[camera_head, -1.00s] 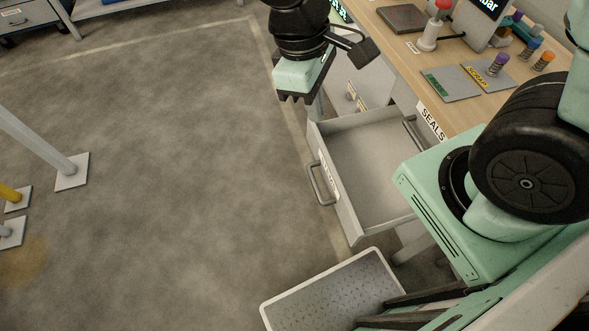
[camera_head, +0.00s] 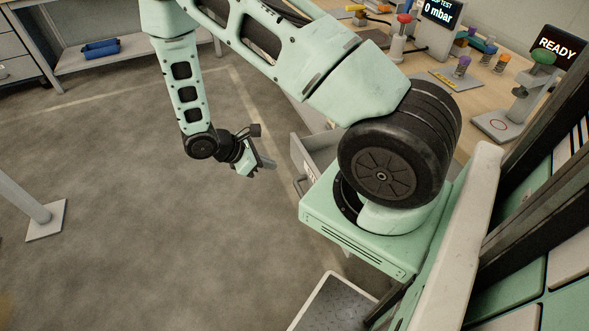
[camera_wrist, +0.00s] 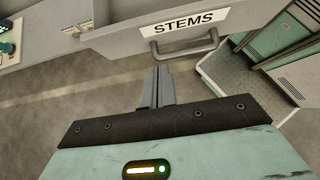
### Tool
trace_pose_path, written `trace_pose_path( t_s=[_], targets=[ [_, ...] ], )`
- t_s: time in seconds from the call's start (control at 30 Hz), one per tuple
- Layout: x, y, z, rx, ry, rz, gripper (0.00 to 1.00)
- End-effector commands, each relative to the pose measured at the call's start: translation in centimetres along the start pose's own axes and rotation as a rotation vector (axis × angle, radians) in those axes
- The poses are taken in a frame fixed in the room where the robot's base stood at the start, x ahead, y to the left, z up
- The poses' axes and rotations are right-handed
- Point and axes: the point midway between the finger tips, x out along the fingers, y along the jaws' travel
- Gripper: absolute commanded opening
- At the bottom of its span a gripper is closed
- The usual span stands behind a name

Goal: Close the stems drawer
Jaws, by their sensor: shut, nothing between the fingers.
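The stems drawer (camera_head: 301,154) stands pulled out from the bench in the head view, its rear part hidden behind my arm. In the wrist view its grey front (camera_wrist: 120,38) carries the STEMS label and a grey bar handle (camera_wrist: 187,53). My gripper (camera_head: 268,164) is in front of the drawer front, to its left in the head view. In the wrist view my gripper (camera_wrist: 158,72) is shut and empty, its fingertips close to the left end of the handle. I cannot tell whether they touch it.
A shelf with a blue bin (camera_head: 100,48) is at the far left.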

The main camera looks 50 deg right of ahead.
Motion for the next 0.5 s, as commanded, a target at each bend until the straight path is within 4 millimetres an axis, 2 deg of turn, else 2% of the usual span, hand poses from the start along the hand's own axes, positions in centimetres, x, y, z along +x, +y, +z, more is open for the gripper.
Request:
trace_pose_path(
  t_s=[0.4,0.5],
  targets=[
    [8.4,-0.2,0.1,-0.001,-0.002,-0.006,0.00],
    [9.3,-0.1,1.5,0.002,-0.001,-0.004,0.00]
  ],
)
